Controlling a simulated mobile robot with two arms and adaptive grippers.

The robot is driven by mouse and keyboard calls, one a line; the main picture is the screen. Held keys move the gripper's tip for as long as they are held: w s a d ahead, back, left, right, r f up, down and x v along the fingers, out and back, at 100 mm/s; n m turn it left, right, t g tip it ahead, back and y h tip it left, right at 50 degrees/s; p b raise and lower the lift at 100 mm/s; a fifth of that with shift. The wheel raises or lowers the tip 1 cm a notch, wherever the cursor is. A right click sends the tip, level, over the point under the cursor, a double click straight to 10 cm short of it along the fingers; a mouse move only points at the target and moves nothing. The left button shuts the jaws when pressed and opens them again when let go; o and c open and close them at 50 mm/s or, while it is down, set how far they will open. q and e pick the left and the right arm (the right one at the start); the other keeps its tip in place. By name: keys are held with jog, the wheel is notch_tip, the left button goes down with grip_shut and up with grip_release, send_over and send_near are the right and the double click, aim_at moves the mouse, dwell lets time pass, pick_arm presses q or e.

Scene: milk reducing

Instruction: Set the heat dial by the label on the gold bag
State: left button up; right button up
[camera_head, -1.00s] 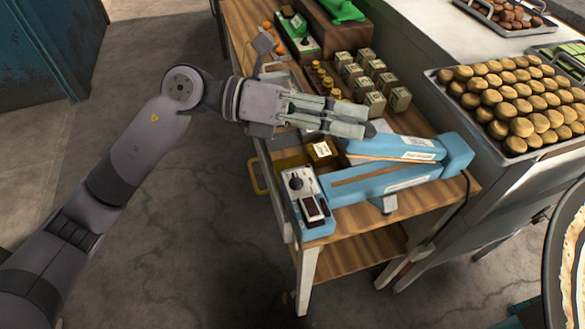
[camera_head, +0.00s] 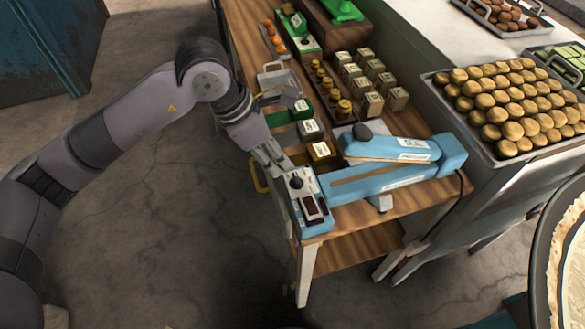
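The blue heat sealer (camera_head: 378,183) sits on the wooden cart, its upper arm raised above its lower bar. Its control panel, at the near left end, carries a black heat dial (camera_head: 296,181) and a dark display (camera_head: 311,207). The gold bag (camera_head: 320,152) stands just behind the panel with a pale label on top, too small to read. My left gripper (camera_head: 280,161) points down and right, fingertips close to the dial's upper left. I cannot tell whether they touch it or how far apart they are. My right gripper is not in view.
A grey bag (camera_head: 311,129) and a green bag (camera_head: 289,112) stand behind the gold bag. Several small boxes and gold-capped bottles crowd the cart farther back. A tray of round pastries (camera_head: 531,148) lies on the counter at right. Open floor lies left of the cart.

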aim_at(295, 178)
pick_arm(q)
jog(key=p+x, duration=0.2)
jog(key=x, duration=0.7)
jog(key=shift+d+f, duration=0.15)
jog(key=shift+f, duration=0.1)
jog(key=shift+c, duration=0.3)
jog(key=c, duration=0.8)
